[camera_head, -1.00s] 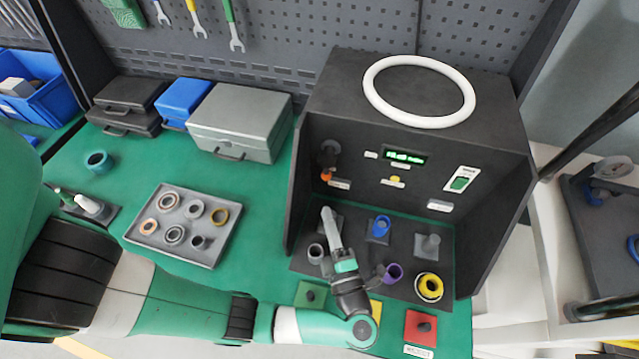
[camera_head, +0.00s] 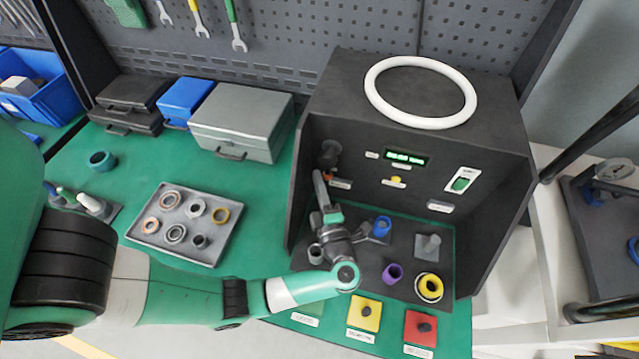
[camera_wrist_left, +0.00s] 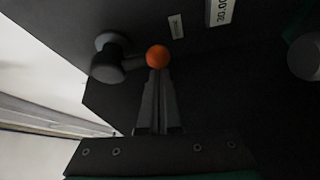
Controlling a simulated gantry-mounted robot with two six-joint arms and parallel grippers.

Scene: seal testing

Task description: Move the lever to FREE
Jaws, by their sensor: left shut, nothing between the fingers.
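The lever (camera_wrist_left: 122,58) is a dark round pivot with a short arm ending in an orange ball knob (camera_wrist_left: 157,56). In the left wrist view the shut, empty fingers (camera_wrist_left: 156,74) end right at the knob. I cannot tell if they touch it. My right gripper is not in view.
The panel carries a green display (camera_head: 406,157), a yellow button (camera_head: 397,180) and a green switch (camera_head: 460,184). Holders with a blue ring (camera_head: 381,226), a purple ring (camera_head: 393,272) and a yellow ring (camera_head: 429,288) stand on the booth floor. The booth's left wall is close to my gripper.

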